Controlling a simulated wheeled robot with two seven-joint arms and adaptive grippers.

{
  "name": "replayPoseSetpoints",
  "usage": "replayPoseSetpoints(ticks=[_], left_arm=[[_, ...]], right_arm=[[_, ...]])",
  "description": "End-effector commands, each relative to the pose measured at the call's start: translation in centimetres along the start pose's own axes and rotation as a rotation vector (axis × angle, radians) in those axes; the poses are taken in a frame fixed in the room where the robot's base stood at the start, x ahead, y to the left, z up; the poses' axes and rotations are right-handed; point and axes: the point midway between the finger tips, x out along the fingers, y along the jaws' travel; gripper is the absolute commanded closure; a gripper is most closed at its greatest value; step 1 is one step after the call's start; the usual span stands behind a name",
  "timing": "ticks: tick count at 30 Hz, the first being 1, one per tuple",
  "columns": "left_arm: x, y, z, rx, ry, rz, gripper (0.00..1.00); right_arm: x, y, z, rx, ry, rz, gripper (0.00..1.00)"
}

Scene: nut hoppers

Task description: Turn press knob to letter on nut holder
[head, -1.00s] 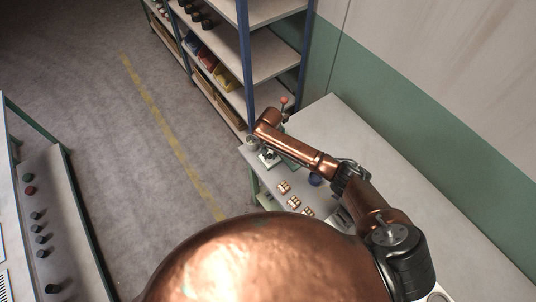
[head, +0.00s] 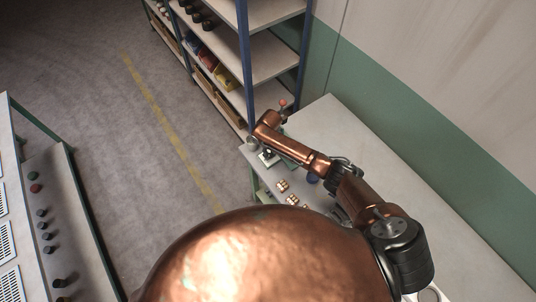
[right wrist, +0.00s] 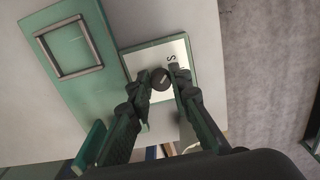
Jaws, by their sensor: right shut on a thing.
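A round dark press knob (right wrist: 161,80) sits on a white dial plate with a green border (right wrist: 133,66) in the right wrist view. A pale mark shows on the knob, and a letter that looks like an S is on the plate beside it. My right gripper (right wrist: 160,76) has a finger on each side of the knob and is shut on it. In the head view my right arm mostly hides this gripper and the dial. Small nut holders (head: 283,186) with copper-coloured nuts lie on the bench; their letters are too small to read. My left gripper is out of view.
A blue-posted shelf rack (head: 244,60) stands close behind the bench. A panel with knobs (head: 60,220) is at far left, across open floor.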

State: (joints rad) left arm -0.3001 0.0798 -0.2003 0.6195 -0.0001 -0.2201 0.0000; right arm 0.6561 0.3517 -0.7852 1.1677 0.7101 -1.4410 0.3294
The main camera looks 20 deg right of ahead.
Motion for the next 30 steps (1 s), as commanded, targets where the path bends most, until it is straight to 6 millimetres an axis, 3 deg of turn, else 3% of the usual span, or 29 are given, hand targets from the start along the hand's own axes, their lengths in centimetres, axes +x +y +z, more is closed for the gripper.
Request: replayPoseSetpoints(ticks=[15, 16, 18, 23, 30], left_arm=[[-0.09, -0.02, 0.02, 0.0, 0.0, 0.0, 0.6], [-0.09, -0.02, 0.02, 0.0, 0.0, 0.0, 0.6], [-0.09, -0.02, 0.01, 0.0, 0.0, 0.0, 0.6], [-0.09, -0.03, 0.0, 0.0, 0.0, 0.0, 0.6], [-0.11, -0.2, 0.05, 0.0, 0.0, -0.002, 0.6]], right_arm=[[-0.01, -0.27, -0.15, -0.022, 0.004, -0.003, 1.0], [-0.01, -0.28, -0.15, -0.022, 0.004, -0.004, 0.8], [-0.02, -0.26, -0.14, -0.021, 0.004, -0.003, 0.75], [-0.02, -0.15, -0.07, -0.02, 0.003, -0.002, 0.64], [-0.03, -0.08, -0.02, -0.018, 0.002, -0.002, 0.64]])
